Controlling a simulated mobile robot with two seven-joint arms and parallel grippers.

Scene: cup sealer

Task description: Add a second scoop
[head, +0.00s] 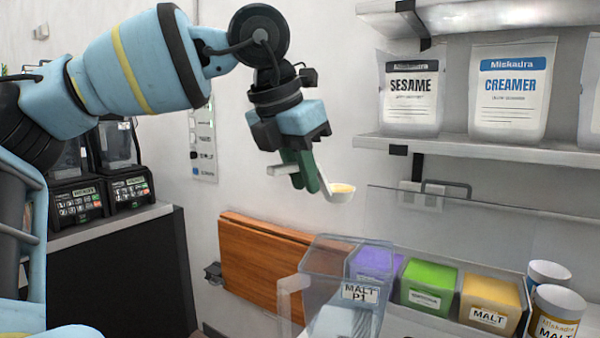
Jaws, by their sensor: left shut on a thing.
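My left gripper (305,172) points down and is shut on the handle of a white scoop (341,194). The scoop's bowl holds a pale yellow content and is held in the air, to the upper right of the clear container. The clear plastic container (335,258), labelled MALT P1, stands at the bottom centre; its inside is hard to make out. Beside it are bins with purple (374,262), green (429,287) and yellow-tan (490,303) contents; the last is labelled MALT. My right gripper is not in view.
Shelves (470,148) on the right wall carry SESAME (410,95) and CREAMER (512,88) bags. Two jars (555,314) stand at the lower right. A brown wooden panel (262,262) is on the wall. Black machines (125,165) stand on the left counter.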

